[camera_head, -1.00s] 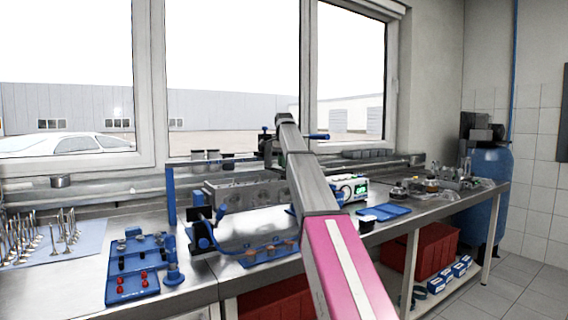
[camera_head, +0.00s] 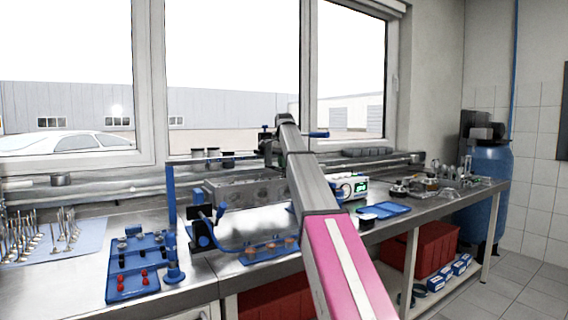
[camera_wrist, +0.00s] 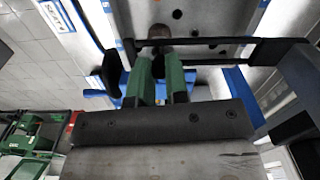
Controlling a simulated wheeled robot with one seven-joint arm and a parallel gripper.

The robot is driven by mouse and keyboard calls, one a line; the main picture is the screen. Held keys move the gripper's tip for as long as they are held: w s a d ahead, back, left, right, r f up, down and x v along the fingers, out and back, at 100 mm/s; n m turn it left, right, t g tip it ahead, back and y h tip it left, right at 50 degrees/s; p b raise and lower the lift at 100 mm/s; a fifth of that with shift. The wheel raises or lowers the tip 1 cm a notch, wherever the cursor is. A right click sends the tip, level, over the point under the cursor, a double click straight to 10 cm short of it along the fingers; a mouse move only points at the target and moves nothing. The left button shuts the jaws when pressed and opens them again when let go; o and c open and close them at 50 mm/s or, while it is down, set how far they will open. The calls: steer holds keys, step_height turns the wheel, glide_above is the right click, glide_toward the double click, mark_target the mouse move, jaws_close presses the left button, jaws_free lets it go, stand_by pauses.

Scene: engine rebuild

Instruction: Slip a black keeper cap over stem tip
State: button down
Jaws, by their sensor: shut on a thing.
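In the wrist view my gripper (camera_wrist: 161,68) has its green fingers close together, shut on a small dark thing that they mostly hide. It looks like a black keeper cap, but its shape is not clear. The fingertips are in front of the grey metal cylinder head (camera_wrist: 205,20), near a round dark opening in it. In the head view the cylinder head (camera_head: 240,190) sits in a blue stand (camera_head: 171,192). My arm covers part of it and hides the fingertips. I cannot make out the stem tip.
A blue tray (camera_head: 118,292) with black and red small parts lies at the left front. Several valves (camera_head: 62,235) stand on a pale mat further left. A small blue tray (camera_head: 385,210) lies at the right.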

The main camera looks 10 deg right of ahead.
steer(key=shift+f, duration=0.5)
steer(key=c, duration=1)
jaws_free()
steer(key=shift+c, duration=0.2)
steer(key=shift+r, duration=0.15)
